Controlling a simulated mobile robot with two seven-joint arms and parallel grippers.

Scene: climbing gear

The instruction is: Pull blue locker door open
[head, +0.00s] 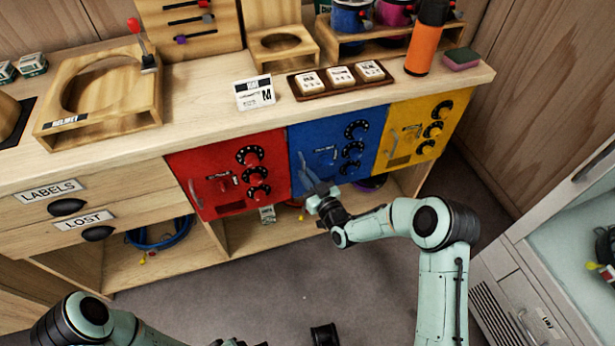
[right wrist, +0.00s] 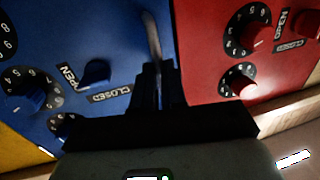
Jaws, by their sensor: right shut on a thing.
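The blue locker door (head: 338,134) sits between the red and yellow doors under the counter and looks flush with them. Its upright bar handle (head: 303,161) is near its left edge; the handle also shows in the right wrist view (right wrist: 152,38). My right gripper (head: 313,186) is at the lower part of this handle, its fingers (right wrist: 158,88) closed around the bar. A blue knob (right wrist: 97,73) sits by the OPEN and CLOSED labels; I cannot tell which it points to.
The red door (head: 228,170) is directly left and the yellow door (head: 424,128) directly right. The wooden counter (head: 215,95) above holds trays, a card and an orange bottle (head: 425,40). An open shelf lies below. The floor (head: 250,285) in front is mostly clear.

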